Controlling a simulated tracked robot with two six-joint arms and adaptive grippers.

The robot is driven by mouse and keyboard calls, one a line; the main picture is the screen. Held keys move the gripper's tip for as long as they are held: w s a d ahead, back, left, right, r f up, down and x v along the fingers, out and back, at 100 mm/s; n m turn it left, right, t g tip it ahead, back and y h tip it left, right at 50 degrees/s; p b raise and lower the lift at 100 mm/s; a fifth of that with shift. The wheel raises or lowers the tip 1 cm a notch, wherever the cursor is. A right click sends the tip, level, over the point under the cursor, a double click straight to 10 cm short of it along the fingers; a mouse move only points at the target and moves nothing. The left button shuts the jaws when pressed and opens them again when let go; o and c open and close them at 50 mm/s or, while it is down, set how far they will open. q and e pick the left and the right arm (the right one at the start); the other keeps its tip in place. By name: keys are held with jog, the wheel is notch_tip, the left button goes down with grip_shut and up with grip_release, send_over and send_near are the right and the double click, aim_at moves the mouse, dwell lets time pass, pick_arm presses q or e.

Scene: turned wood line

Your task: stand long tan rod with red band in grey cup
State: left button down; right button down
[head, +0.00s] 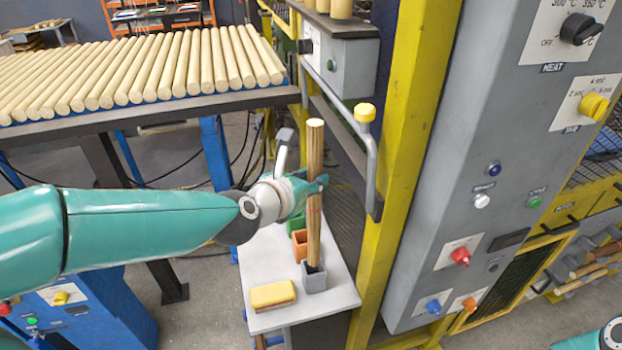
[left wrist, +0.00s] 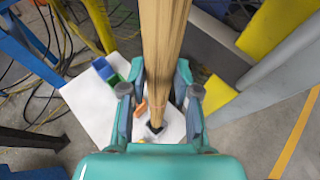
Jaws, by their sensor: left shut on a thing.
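The long tan rod (head: 314,240) is upright, with a faint reddish mark just below my gripper; I cannot see the band clearly. My left gripper (head: 314,186) is shut on the rod around its middle. In the left wrist view, the two fingers (left wrist: 160,95) clasp the rod (left wrist: 165,35) from both sides. The grey cup (head: 314,280) stands on the small white table. The rod's lower end is at the cup's dark mouth and looks to be inside it; how deep is hidden.
An orange cup (head: 300,244) and a green cup (head: 296,226) stand behind the grey one. A yellow sponge (head: 272,295) lies in front on the white table (head: 340,293). A yellow post (head: 405,150) and a bent grey handle (head: 370,160) are close on the right.

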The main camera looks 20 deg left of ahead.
aim_at(311, 212)
pick_arm(q)
jog(key=shift+r, duration=0.2)
jog(key=shift+f, duration=0.1)
jog(key=shift+f, duration=0.2)
dwell(0.3)
jog(key=shift+f+b, duration=4.15)
jog(key=shift+b, duration=0.7)
grip_release()
jog(key=shift+f, duration=0.1)
